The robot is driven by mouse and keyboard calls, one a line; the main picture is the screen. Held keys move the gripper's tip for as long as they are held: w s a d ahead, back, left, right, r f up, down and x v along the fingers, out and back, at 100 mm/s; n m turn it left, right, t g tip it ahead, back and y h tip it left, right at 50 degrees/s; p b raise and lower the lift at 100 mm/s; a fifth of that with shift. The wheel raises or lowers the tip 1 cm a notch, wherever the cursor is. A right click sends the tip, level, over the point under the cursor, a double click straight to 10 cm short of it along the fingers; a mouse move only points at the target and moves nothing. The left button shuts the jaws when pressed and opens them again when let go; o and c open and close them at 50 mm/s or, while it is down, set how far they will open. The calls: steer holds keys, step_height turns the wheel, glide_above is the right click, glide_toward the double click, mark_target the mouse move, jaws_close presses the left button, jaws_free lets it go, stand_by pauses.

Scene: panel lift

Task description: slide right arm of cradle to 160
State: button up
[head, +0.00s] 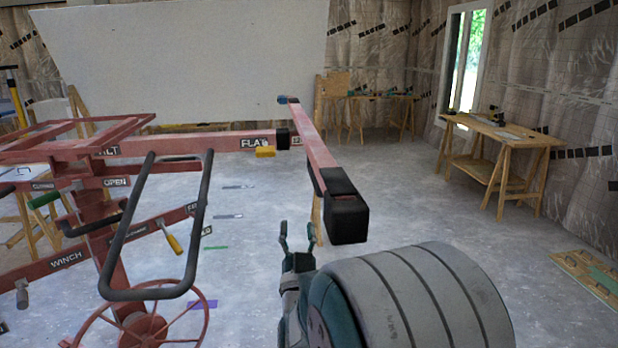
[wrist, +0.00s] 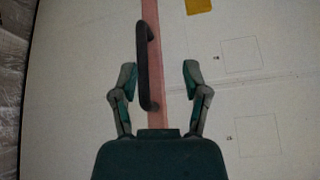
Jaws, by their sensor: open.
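The cradle's right arm (head: 210,143) is a red beam marked "FLAT". It reaches right to a red crossbar (head: 318,150) with a black block (head: 346,215) at its near end. In the wrist view the red bar (wrist: 156,118) carries a dark handle (wrist: 143,68). My gripper (head: 298,231) is below and in front of the crossbar, left of the black block. In the wrist view my gripper (wrist: 160,76) is open. The handle shows between its fingers, nearer the left one; I see no contact. A scale mark near the arm's end is too small to read.
A yellow lever (head: 265,152) hangs under the arm near its end. The lift's black looped handle (head: 197,215) and red wheel (head: 140,330) are at left. A big white panel (head: 190,60) leans behind. A wooden workbench (head: 500,135) is at right.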

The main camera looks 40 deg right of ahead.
mark_target(315, 180)
steer(key=w+d+r+h, duration=0.1)
steer(key=d+r, duration=0.1)
steer(key=w+d+r+m+h, duration=0.1)
steer(key=d+r, duration=0.1)
steer(key=r, duration=0.1)
steer(key=w+d+r+h, duration=0.1)
steer(key=d+r, duration=0.1)
steer(key=d, duration=0.1)
steer(key=shift+w+r+m+h, duration=0.1)
steer(key=shift+r+m+h, duration=0.2)
steer(key=shift+r+h, duration=0.1)
jaws_close()
